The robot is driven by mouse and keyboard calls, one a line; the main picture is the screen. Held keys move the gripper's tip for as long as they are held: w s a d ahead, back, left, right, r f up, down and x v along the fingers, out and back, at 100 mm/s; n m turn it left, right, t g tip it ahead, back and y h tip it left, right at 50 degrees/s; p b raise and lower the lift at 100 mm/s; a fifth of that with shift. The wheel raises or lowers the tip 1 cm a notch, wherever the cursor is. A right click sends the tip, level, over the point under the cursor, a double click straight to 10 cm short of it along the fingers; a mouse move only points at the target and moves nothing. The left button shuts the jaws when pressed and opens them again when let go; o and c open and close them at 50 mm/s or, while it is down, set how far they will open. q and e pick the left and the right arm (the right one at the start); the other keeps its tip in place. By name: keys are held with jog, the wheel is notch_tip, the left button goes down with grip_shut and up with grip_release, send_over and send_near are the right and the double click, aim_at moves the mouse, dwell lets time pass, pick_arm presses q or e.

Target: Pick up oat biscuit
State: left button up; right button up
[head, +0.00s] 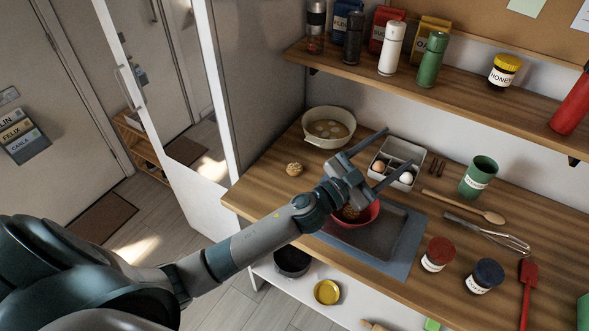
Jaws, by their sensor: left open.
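A small round, lumpy, golden-brown piece that looks like an oat biscuit (295,169) lies on the wooden counter (262,190), left of the cream pot. My left gripper (399,147) is open and empty, its two fingers spread and pointing up and right, toward the egg box. It is to the right of the biscuit and well apart from it. The gripper's body partly covers a red bowl (371,216) with something brown and lumpy in it, which I cannot identify for sure. My right gripper is not in view.
A cream pot (329,142) stands behind the biscuit. An egg box (404,183) sits near my fingers. A dark tray (370,241) lies on a blue mat. A green cup (479,176), jars and utensils fill the right. A shelf with bottles (391,48) hangs above.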

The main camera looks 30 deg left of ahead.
pick_arm(q)
jog(key=w+d+f+m+g+h, duration=0.1)
jog(key=w+d+m+g+h, duration=0.1)
jog(key=d+m+g+h, duration=0.7)
jog(key=w+a+f+m+g+y, duration=0.3)
jog(key=a+f+m+g+y, duration=0.2)
jog(key=a+f+g+y, duration=0.3)
jog(key=w+a+r+n+g+y, duration=0.1)
jog(key=a+n+y, duration=0.4)
jog(key=a, duration=2.5)
jog(key=y, duration=0.5)
jog(key=shift+w+r+g, duration=0.2)
jog(key=shift+w+g, duration=0.1)
jog(key=shift+f, duration=0.1)
